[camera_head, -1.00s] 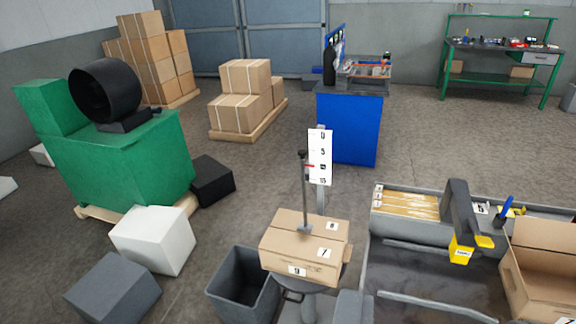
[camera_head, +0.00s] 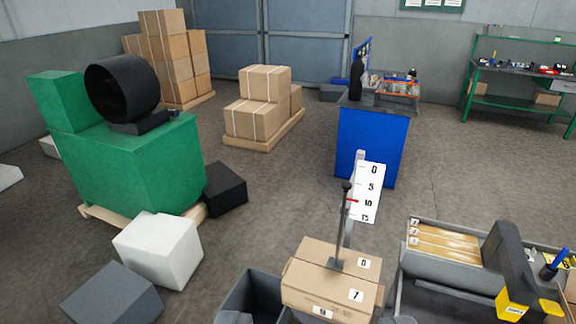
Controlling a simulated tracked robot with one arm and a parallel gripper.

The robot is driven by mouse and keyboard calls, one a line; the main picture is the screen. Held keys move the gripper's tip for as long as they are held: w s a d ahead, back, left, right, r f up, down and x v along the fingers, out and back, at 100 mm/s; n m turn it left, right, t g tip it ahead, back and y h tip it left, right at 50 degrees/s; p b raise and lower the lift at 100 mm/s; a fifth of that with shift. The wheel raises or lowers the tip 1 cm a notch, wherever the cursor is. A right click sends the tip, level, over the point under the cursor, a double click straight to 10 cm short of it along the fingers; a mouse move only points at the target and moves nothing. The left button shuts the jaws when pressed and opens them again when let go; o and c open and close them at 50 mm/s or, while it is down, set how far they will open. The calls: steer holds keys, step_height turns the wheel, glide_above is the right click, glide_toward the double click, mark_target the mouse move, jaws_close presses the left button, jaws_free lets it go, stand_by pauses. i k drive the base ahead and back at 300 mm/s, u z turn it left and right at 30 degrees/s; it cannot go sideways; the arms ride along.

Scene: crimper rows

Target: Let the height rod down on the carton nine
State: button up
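A red pointer (camera_head: 352,201) lies near the 10 on the white scale (camera_head: 369,192). Of my gripper (camera_head: 320,319), what look like two grey fingertips show at the bottom edge, wide apart with nothing seen held. The rest is below the picture.
A dark bin (camera_head: 250,295) stands close left of the carton. A grey bench (camera_head: 440,275) with a yellow-and-black tool (camera_head: 508,270) is close on the right. A blue cabinet (camera_head: 372,143) stands behind the scale. White and grey blocks lie left, before a green machine (camera_head: 135,165).

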mark_target(336, 264)
steer(key=u, duration=0.4)
steer(key=i, duration=1.75)
steer(key=z, duration=0.5)
